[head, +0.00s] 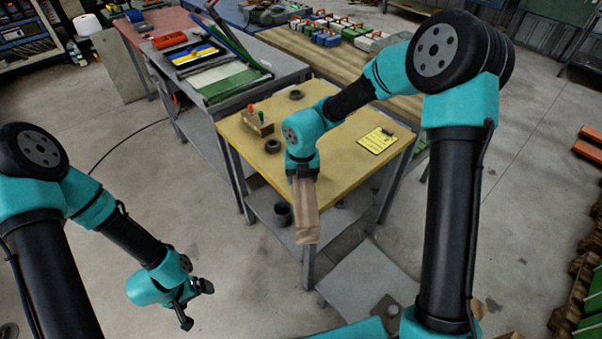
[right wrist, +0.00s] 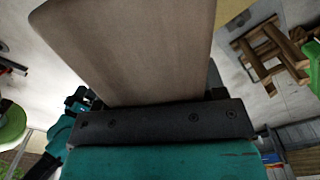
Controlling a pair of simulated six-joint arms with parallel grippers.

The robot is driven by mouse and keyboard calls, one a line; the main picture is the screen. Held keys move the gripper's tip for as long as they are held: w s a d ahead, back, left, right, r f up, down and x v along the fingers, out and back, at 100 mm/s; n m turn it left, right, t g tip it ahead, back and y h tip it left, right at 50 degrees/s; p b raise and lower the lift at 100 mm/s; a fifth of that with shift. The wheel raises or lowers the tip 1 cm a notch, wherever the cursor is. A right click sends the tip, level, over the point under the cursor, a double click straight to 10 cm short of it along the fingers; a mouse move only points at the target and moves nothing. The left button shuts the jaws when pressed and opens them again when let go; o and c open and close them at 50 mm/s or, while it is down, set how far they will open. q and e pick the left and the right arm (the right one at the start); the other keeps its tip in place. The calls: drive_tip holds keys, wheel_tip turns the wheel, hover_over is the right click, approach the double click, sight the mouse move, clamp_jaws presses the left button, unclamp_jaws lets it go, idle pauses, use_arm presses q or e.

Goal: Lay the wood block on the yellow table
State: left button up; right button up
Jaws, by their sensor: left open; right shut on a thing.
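The wood block (head: 306,213) is a long tan piece. In the head view it hangs lengthwise from my right gripper (head: 303,174), in front of the near edge of the yellow table (head: 330,185). My right gripper is shut on the block's upper end, and the fingers are mostly hidden. In the right wrist view the block (right wrist: 130,45) fills the upper middle, beyond the dark gripper body. My left gripper (head: 195,304) is open and empty, low over the floor at the left, away from the table.
On the yellow table are a small wooden holder with red and green pegs (head: 258,122), dark rings (head: 273,146) and a yellow clipboard (head: 377,140). Its front middle looks bare. A grey bench (head: 285,66) with trays adjoins at left; a wooden bench (head: 330,62) stands behind.

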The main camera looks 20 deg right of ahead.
drive_tip(key=w+d, duration=0.1)
drive_tip(key=w, duration=0.4)
drive_tip(key=w+d+f, duration=0.1)
drive_tip(key=w+d, duration=0.1)
drive_tip(key=w, duration=0.3)
drive_tip(key=w+d, duration=0.1)
drive_tip(key=w, duration=0.4)
drive_tip(key=shift+w+d+f, duration=0.15)
drive_tip(key=shift+w+f, duration=0.05)
drive_tip(key=shift+w, duration=0.05)
drive_tip(key=shift+f, duration=1.75)
drive_tip(key=shift+f, duration=0.15)
drive_tip(key=o, duration=1.5)
drive_tip(key=shift+c, duration=0.2)
wheel_tip(320, 180, up, 12)
